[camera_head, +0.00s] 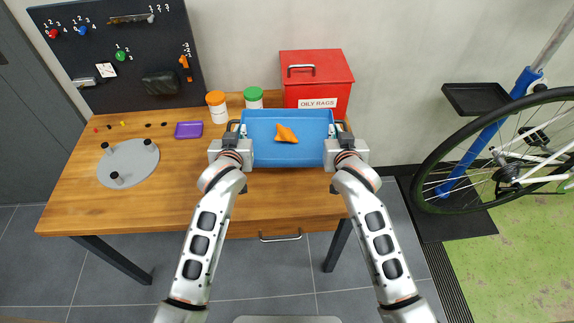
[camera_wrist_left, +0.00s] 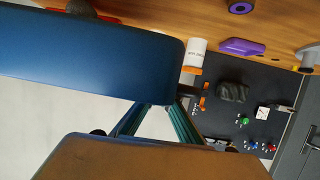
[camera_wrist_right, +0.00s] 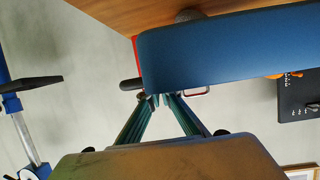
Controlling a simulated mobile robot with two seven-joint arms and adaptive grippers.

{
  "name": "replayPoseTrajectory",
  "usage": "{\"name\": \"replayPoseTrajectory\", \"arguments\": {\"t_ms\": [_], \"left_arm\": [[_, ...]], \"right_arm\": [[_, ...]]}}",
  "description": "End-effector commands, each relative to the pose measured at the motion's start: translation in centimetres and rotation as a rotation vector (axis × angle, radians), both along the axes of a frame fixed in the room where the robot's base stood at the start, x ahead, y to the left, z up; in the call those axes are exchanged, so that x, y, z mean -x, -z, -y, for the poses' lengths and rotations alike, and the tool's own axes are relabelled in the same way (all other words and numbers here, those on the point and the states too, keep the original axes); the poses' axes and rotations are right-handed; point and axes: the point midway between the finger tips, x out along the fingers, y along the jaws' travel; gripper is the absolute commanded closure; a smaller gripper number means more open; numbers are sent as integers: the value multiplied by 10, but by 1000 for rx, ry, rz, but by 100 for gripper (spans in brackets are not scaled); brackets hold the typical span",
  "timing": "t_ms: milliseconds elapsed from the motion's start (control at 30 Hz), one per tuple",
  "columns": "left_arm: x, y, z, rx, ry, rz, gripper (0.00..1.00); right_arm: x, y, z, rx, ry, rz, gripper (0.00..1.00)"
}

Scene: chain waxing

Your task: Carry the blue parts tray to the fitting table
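The blue parts tray (camera_head: 262,155) is at the wooden bench's right part, roughly level, with an orange piece (camera_head: 286,134) inside. My left gripper (camera_head: 241,130) is at its left end and my right gripper (camera_head: 335,130) at its right end. The tray's blue wall fills much of the left wrist view (camera_wrist_left: 90,55) and the right wrist view (camera_wrist_right: 230,50). In both wrist views the fingers converge at the tray's end; the exact grip is partly hidden. I cannot tell for sure whether the tray touches the bench.
The wooden bench (camera_head: 150,200) holds a grey round plate (camera_head: 128,165), a purple dish (camera_head: 189,130), an orange-lidded jar (camera_head: 217,107), a green-lidded jar (camera_head: 254,98) and a red oily-rags box (camera_head: 318,78). A bicycle wheel (camera_head: 426,160) on a blue stand (camera_head: 478,140) stands at right. The bench's front left is clear.

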Motion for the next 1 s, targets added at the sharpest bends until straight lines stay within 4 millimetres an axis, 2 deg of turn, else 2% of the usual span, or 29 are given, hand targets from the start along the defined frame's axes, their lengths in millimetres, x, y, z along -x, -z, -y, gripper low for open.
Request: {"name": "replayPoseTrajectory", "arguments": {"t_ms": [367, 1000], "left_arm": [[-1, 4, -3, 0, -5, 3, 100], [-1, 38, -3, -1, -5, 2, 100]], "right_arm": [[0, 8, 4, 8, 6, -5, 100], [0, 41, 4, 7, 5, -4, 100]]}}
